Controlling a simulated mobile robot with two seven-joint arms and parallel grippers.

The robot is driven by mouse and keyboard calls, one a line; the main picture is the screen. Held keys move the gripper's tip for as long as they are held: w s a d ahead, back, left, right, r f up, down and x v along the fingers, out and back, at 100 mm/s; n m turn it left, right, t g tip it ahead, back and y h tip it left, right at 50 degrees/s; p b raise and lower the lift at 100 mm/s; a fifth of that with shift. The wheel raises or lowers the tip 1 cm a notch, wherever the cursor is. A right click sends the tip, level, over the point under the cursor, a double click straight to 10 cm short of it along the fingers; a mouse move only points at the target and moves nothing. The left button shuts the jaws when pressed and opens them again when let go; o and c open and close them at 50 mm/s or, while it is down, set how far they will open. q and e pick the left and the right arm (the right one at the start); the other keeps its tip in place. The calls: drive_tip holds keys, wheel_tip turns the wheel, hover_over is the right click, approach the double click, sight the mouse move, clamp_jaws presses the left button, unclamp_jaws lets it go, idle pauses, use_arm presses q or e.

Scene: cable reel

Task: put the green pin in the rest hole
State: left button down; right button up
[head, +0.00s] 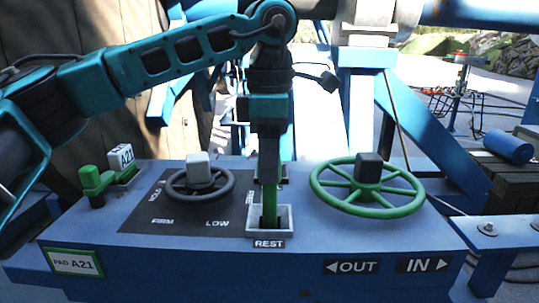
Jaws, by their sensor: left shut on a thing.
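The green pin (270,205) stands upright below my left gripper (269,155), which points straight down and is shut on it. The pin's lower part shows within the grey square collar of the rest hole (284,222), above the REST label. I cannot tell how deep the pin sits, as its lower end is in the dark opening. The gripper and pin partly hide a second grey collar (284,172) just behind. My right gripper is not in view.
The blue console (330,245) carries a dark handwheel (231,184) left of the pin and a green handwheel (412,206) right of it. Blue framework rises behind.

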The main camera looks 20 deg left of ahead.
use_arm(q)
drive_tip(key=shift+f+b, duration=1.2)
drive_tip(key=shift+f, duration=0.35)
drive_tip(key=shift+f+b, duration=0.3)
drive_tip(key=shift+f, duration=0.25)
drive_tip(key=shift+f+b, duration=0.35)
drive_tip(key=shift+f, duration=0.55)
drive_tip(key=shift+f+b, duration=0.2)
drive_tip(key=shift+b, duration=0.1)
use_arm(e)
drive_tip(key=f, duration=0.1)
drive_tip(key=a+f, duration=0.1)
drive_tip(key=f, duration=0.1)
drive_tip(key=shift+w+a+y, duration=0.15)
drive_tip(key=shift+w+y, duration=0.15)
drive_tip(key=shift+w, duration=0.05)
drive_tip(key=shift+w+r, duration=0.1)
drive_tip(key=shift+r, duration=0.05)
use_arm(q)
drive_tip(key=c, duration=0.5)
unclamp_jaws()
drive_tip(key=shift+f, duration=0.1)
